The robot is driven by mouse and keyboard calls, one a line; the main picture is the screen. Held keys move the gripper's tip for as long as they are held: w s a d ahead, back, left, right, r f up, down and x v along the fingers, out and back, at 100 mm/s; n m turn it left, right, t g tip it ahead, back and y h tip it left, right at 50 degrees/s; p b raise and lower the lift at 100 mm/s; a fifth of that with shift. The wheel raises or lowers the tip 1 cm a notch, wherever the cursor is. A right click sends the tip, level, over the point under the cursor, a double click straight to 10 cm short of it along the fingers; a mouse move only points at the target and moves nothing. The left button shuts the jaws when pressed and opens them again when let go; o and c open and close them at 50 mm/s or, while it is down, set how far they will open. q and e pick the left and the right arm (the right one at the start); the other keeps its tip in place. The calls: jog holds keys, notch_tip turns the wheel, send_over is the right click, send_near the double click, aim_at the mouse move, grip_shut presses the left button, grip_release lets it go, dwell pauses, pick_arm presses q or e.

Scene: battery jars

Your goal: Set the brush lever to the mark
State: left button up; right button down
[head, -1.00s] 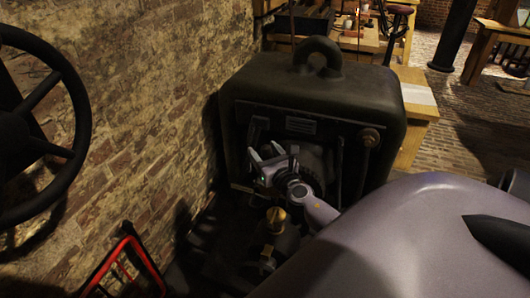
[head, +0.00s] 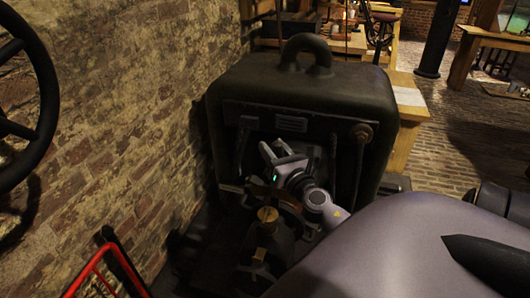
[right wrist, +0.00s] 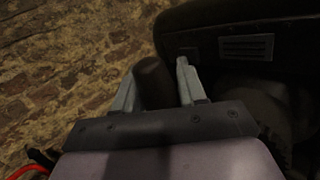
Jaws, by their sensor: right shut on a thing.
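The dark machine (head: 300,90) with a ring on top stands beside the brick wall. My right gripper (head: 270,155) reaches in front of its face, below the small slotted plate. In the right wrist view, a dark rounded handle (right wrist: 152,82) stands between the two grey fingers of my right gripper (right wrist: 155,85). It looks like the grip of the brush lever, and the gripper is shut on it. The rest of the lever is hidden behind the gripper or lost in shadow. I cannot make out the mark. My left gripper is not in view.
A brass cap (head: 267,214) rises in front of the machine, close below my right wrist. A black handwheel (head: 40,90) is at the left, and a red frame (head: 95,270) is at lower left. A wooden bench (head: 405,115) stands behind on the right.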

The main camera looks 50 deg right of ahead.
jog(key=shift+s+d, duration=0.1)
jog(key=shift+s, duration=0.1)
jog(key=c, duration=0.7)
grip_release()
jog(key=b+v, duration=0.1)
jog(key=v, duration=0.6)
jog(key=shift+s+f+b, duration=0.1)
jog(key=shift+b, duration=0.25)
